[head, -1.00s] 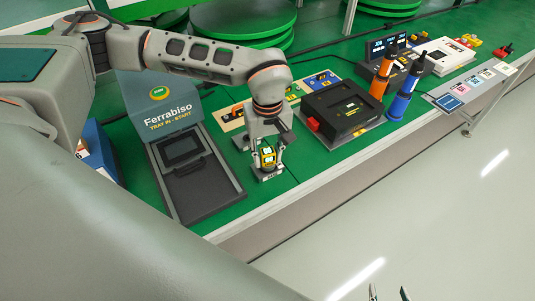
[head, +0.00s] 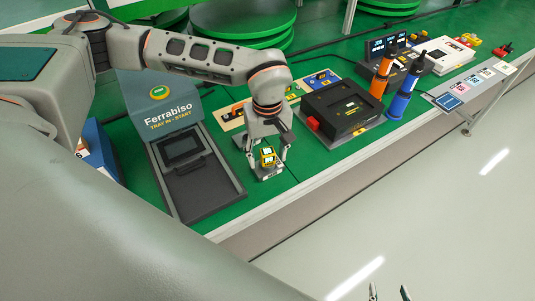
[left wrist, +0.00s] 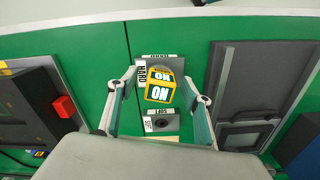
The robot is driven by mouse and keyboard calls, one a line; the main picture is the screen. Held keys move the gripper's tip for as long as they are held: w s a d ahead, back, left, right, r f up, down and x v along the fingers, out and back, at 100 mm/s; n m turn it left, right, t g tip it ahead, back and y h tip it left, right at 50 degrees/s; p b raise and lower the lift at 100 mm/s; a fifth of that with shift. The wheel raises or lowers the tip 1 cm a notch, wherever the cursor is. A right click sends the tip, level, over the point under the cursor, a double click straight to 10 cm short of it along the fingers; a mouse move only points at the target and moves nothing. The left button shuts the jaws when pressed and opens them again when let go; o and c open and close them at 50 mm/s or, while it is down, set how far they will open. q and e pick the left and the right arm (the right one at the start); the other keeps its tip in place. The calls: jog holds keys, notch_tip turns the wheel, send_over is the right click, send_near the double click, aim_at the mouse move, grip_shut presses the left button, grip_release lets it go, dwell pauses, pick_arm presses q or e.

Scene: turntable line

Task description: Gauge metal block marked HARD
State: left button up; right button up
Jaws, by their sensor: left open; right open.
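My left gripper (head: 267,157) is over the front of the green bench, its two fingers spread either side of a yellow cube (head: 267,155). In the left wrist view the cube (left wrist: 160,90) shows black-edged yellow faces with white labels reading NO. It sits over a grey block (left wrist: 172,64) with a white HARD label at its left side. A smaller grey piece (left wrist: 160,123) labelled SOFT, with a dark round hole, is just below. The open fingers (left wrist: 160,100) appear clear of the cube; contact cannot be told exactly. My right gripper (head: 388,293) is open and empty at the bottom edge.
A grey Ferrabiso tray station (head: 205,185) stands left of the gripper. A black box device (head: 342,108) with a red button is to the right. Orange (head: 380,78) and blue (head: 404,95) cylinders stand beyond it. The bench's front edge is close.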

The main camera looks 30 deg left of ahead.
aim_at(268, 151)
pick_arm(q)
notch_tip(268, 151, up, 12)
dwell(0.5)
dwell(0.7)
